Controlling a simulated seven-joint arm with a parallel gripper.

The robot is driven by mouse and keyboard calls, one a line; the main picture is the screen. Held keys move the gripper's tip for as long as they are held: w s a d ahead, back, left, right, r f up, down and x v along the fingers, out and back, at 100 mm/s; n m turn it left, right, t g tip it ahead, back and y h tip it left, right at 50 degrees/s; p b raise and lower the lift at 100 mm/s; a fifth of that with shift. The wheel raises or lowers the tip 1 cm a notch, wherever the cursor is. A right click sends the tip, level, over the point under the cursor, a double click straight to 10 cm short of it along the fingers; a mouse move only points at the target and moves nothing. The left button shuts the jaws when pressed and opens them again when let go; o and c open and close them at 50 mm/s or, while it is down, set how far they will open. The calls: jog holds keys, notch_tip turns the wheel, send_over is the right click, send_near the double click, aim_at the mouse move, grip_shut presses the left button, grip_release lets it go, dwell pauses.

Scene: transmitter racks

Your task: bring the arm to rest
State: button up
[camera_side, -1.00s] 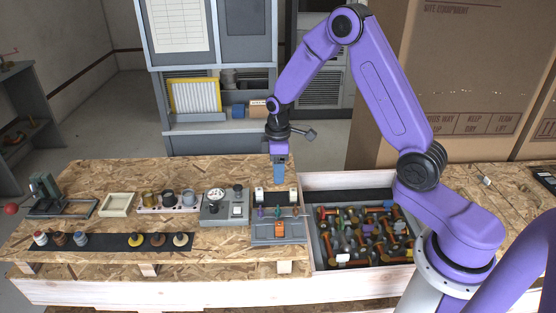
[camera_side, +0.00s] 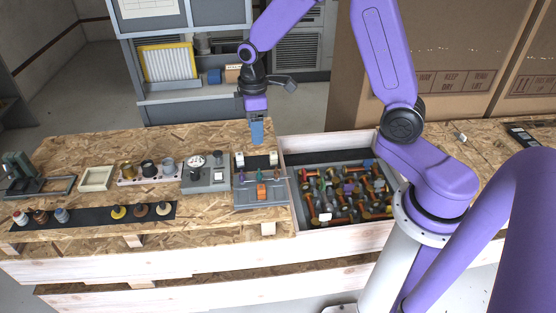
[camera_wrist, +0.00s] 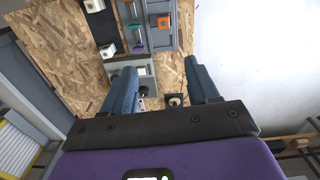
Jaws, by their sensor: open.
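My gripper (camera_side: 257,132) hangs pointing down above the back part of the chipboard bench (camera_side: 215,138), behind the grey fixture (camera_side: 262,197). Its blue fingers also show in the wrist view (camera_wrist: 165,88), spread apart with nothing between them. The fixture holds an orange block (camera_side: 261,190) and small coloured pieces, with white blocks at its back edge. In the wrist view the fixture (camera_wrist: 160,40) lies beyond the fingertips. My gripper is apart from everything on the bench.
A box (camera_side: 335,160) of many mixed parts stands right of the fixture. A gauge unit (camera_side: 205,175), a row of cups (camera_side: 148,172), an empty tray (camera_side: 96,179) and a dark strip (camera_side: 95,216) with several knobs lie to the left. A grey cabinet (camera_side: 185,100) and cardboard boxes (camera_side: 440,60) stand behind.

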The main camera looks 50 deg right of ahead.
jog(key=s+a+r+n, duration=0.1)
jog(key=s+a+r, duration=0.2)
jog(key=s, duration=0.4)
jog(key=s+a+r, duration=0.2)
jog(key=s, duration=0.5)
jog(key=s+d+r+n, duration=0.1)
jog(key=s+d+r, duration=0.1)
jog(key=s, duration=1.2)
jog(key=shift+s+r+n, duration=0.2)
jog(key=shift+n, duration=0.2)
